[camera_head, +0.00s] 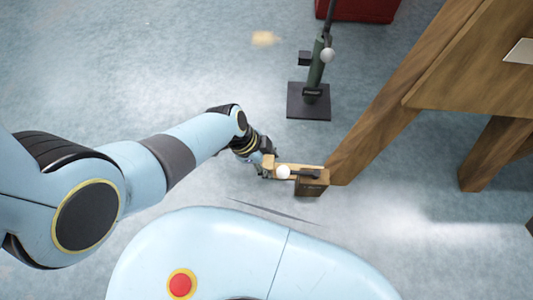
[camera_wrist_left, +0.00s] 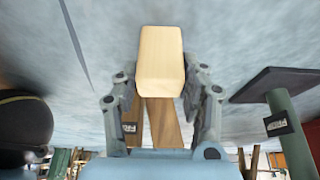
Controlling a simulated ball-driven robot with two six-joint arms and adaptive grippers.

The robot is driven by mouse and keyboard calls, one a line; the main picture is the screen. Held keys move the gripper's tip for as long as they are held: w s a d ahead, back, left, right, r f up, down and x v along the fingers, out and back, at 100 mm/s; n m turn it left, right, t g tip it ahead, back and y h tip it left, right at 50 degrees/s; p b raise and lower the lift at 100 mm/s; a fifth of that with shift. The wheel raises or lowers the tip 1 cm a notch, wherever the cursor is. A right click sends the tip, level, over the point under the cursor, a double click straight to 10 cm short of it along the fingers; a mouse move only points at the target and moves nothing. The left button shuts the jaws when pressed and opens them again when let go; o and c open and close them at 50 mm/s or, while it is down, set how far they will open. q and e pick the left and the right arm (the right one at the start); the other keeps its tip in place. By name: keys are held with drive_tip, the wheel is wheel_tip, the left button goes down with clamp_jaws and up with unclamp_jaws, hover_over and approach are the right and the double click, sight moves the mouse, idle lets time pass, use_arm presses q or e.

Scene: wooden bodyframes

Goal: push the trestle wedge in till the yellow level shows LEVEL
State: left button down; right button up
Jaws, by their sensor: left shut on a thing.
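My left gripper (camera_head: 267,167) is shut on a pale wooden wedge (camera_head: 300,166). The left wrist view shows the wedge (camera_wrist_left: 160,62) between the two fingers (camera_wrist_left: 159,86). In the head view the wedge lies by the foot of the trestle leg (camera_head: 368,132), over a brown wooden block (camera_head: 312,188); I cannot tell how far under the leg it reaches. I see no yellow level and no reading. My right gripper is not in view.
A green post on a square dark base (camera_head: 308,103) stands behind, with a white ball knob. A red box (camera_head: 358,8) is at the top edge. The wooden trestle top (camera_head: 475,75) fills the upper right. The grey floor left of the post is mostly clear.

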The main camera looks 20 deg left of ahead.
use_arm(q)
drive_tip(key=c, duration=0.7)
unclamp_jaws()
drive_tip(key=v, duration=1.2)
